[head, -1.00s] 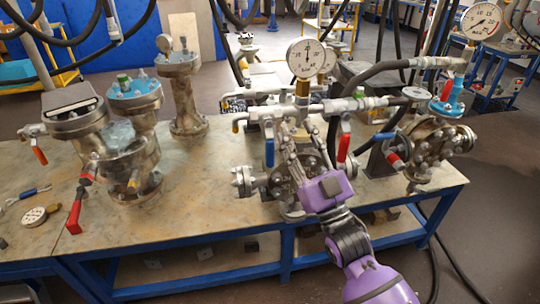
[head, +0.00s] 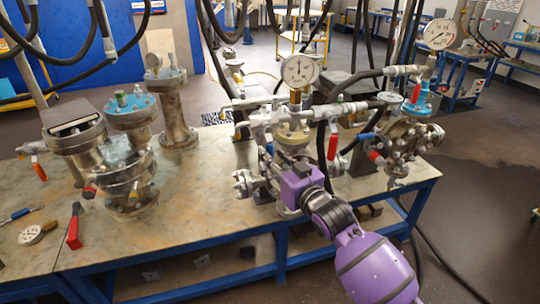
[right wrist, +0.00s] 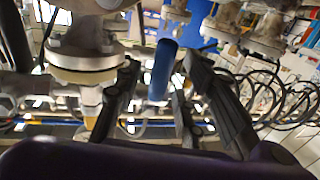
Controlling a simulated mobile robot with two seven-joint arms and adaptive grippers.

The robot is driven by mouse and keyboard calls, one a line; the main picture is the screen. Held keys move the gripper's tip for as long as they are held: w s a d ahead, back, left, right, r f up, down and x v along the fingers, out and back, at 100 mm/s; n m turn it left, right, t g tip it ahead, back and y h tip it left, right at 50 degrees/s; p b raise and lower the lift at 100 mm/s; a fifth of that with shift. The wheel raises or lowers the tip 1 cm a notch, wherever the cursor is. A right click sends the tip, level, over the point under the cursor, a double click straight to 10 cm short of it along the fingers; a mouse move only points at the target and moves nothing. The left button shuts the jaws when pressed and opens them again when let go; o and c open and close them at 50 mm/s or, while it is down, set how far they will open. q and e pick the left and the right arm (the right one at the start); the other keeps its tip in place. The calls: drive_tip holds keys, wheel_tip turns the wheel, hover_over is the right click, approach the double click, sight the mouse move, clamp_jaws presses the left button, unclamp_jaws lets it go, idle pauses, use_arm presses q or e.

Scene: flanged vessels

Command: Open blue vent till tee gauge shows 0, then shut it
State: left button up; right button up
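The round white tee gauge (head: 299,70) stands upright on a brass stem above the pipework at the middle of the table. Its needle is too small to read surely. A blue lever (right wrist: 161,70) hangs between the two fingers of my right gripper (right wrist: 160,85) in the right wrist view. The fingers are apart, with gaps visible on both sides of the lever. In the head view my purple right gripper (head: 300,184) is low in front of the pipework, and its fingertips are hidden. My left gripper is not in view.
A red lever (head: 333,147) hangs just right of my gripper. Another blue lever (head: 366,136) and a second gauge (head: 439,34) are farther right. Flanged vessels (head: 134,155) stand at left. A loose gauge (head: 37,233) lies on the table (head: 205,185). Table space between the vessels and pipework is clear.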

drive_tip(key=shift+x, duration=1.35)
clamp_jaws()
